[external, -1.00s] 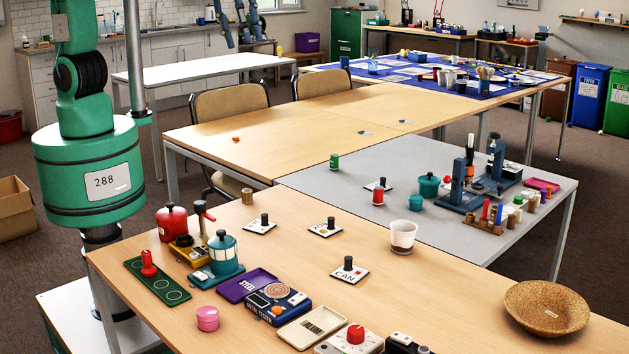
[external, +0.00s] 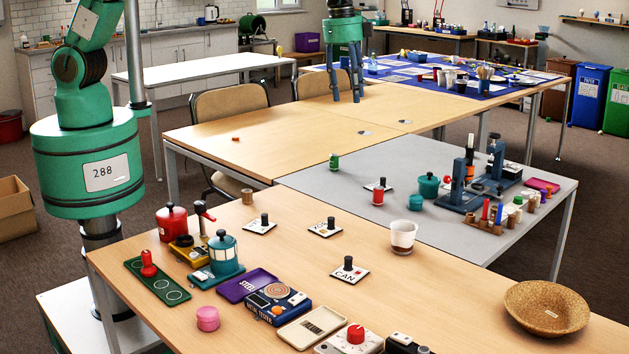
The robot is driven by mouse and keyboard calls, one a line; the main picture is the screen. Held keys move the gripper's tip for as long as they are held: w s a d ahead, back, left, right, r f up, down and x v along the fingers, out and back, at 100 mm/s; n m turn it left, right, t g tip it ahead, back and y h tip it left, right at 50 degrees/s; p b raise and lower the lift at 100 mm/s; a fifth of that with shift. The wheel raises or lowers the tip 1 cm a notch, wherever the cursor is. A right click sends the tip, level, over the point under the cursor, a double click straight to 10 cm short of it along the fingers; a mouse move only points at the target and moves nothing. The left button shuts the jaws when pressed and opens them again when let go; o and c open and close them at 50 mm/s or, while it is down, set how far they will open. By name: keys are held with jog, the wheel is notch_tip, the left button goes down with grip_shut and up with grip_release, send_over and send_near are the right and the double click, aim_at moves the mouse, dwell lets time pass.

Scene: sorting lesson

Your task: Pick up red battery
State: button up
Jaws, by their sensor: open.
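A small upright red cylinder (external: 377,197), which looks like the red battery, stands on the left part of the grey tabletop (external: 300,180). A similar green cylinder (external: 334,161) stands farther back on the same top. My gripper (external: 346,98) points down with its blue fingers spread open and empty. In the picture it is above and left of the red cylinder and clearly apart from it, in front of the far end of the light wood tables. Its exact height is hard to tell.
A black-knobbed card (external: 379,185) lies just behind the red cylinder. A teal pot (external: 428,185) and a blue press (external: 462,190) stand to its right. A white cup (external: 403,236) is on the nearer wood table. The wood tabletop (external: 290,125) behind is mostly clear.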

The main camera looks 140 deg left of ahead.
jog(key=a+f+p, duration=0.1)
jog(key=a+f, duration=0.8)
jog(key=g+p, duration=0.1)
send_over(378, 190)
jog(key=s+a, duration=0.1)
notch_tip(378, 190, down, 12)
jog(key=shift+s+a+h, duration=0.1)
jog(key=shift+a+h, duration=0.1)
jog(key=shift+h, duration=0.2)
jog(key=shift+f, duration=0.1)
jog(key=shift+f, duration=4.15)
jog(key=shift+f+b, duration=0.35)
jog(key=shift+f, duration=2.25)
